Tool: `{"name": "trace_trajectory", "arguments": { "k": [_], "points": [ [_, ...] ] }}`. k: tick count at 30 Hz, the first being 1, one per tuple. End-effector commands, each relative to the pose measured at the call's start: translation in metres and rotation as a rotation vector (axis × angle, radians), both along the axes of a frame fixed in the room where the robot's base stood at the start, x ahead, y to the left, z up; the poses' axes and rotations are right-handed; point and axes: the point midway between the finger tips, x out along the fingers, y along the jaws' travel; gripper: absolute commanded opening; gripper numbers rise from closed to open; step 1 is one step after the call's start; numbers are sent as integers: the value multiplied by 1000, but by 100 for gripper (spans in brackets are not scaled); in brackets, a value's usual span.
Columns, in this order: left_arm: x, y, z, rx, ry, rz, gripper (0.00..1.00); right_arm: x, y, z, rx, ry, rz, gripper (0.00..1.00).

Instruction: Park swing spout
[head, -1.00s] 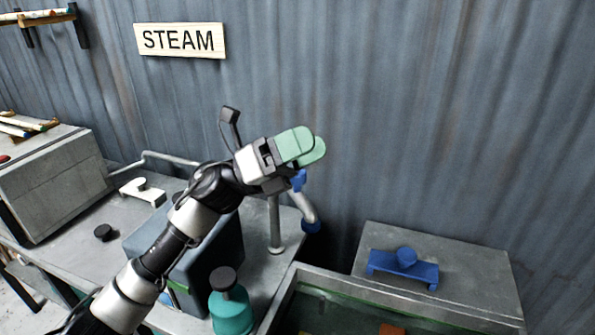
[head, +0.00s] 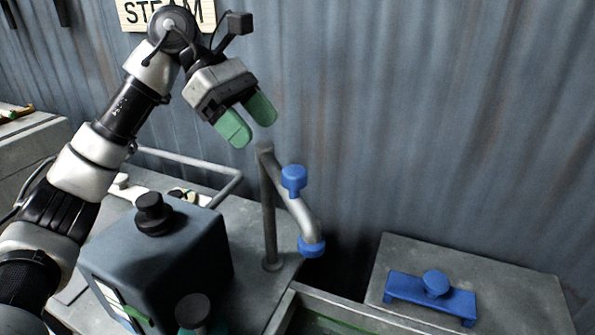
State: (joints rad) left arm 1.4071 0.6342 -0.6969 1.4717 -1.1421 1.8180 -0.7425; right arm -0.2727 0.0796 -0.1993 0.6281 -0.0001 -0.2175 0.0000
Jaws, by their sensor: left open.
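The swing spout (head: 299,213) is a grey pipe on an upright grey post (head: 268,210). It has a blue knob (head: 293,178) on top and a blue collar at its lower outlet end (head: 311,246). The outlet end hangs near the left edge of the trough. My left gripper (head: 250,123) is open and empty, with green fingers pointing down, above and left of the blue knob and apart from it. My right gripper is not in view.
A blue-grey box with a black knob (head: 160,240) stands left of the post. A blue handled bracket (head: 432,292) lies on a grey lid (head: 510,300). The trough rim (head: 360,312) is at the bottom. A corrugated wall stands behind.

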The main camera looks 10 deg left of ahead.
Motion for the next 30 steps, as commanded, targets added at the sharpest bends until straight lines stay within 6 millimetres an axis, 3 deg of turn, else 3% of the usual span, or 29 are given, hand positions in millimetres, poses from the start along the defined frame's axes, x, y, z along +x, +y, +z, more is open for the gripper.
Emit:
{"name": "trace_trajectory", "arguments": {
  "k": [4,8,11,19,28,30],
  "points": [
    [-4,-19,-17,2,5,-5,66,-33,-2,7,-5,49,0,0],
    [-8,-37,-35,0,6,-4,66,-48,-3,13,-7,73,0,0],
    [-11,-49,-47,0,5,-4,66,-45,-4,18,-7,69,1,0],
    [-14,-67,-67,-2,3,-1,66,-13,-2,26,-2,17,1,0],
    [-14,-69,-69,-3,3,-1,66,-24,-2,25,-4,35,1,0],
    [-14,-69,-69,-3,3,-1,55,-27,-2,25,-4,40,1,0]
  ]
}}
